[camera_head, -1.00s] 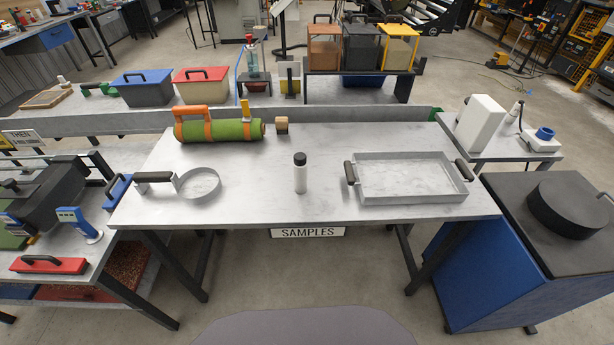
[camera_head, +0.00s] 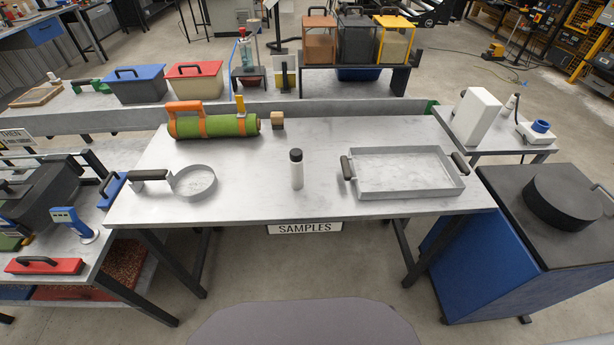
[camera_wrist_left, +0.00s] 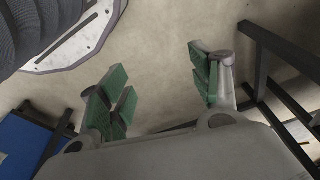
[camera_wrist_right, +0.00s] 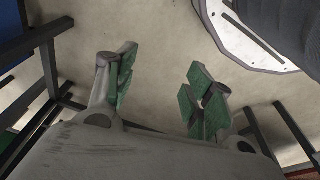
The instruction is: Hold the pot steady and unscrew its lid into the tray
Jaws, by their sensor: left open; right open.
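Neither gripper shows in the head view. In the left wrist view my left gripper (camera_wrist_left: 160,95) is open and empty, with bare floor beyond its green pads. In the right wrist view my right gripper (camera_wrist_right: 160,90) is also open and empty above the floor. Both are apart from the pot and the tray.
A round grey sieve-like pan (camera_head: 194,182) with a black handle lies left of the pot. The table (camera_head: 250,205) is clear around the pot.

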